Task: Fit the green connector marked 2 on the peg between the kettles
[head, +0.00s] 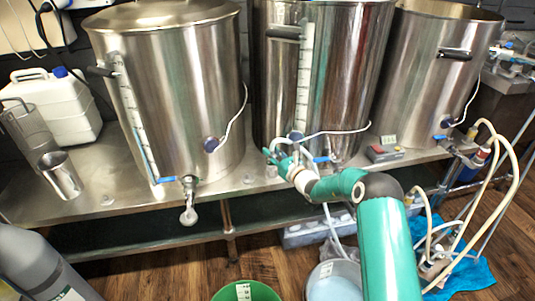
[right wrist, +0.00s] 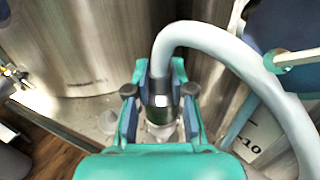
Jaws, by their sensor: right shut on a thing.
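My right gripper (head: 283,156) reaches over the steel bench near the foot of the middle kettle (head: 325,70), close to the gap beside the left kettle (head: 175,90). In the right wrist view its fingers (right wrist: 160,98) are shut around a dark and silver hose connector (right wrist: 160,88). A thick pale grey hose (right wrist: 215,42) bends up and right from it. A small knob (head: 248,179) stands on the bench between these kettles. My left gripper is not in view.
The right kettle (head: 437,70) stands farther along the bench. A steel jug (head: 60,175) and white canister (head: 55,107) are at the left. A tap (head: 189,200) juts from the left kettle. Buckets (head: 245,291) and hoses (head: 505,160) are around the bench.

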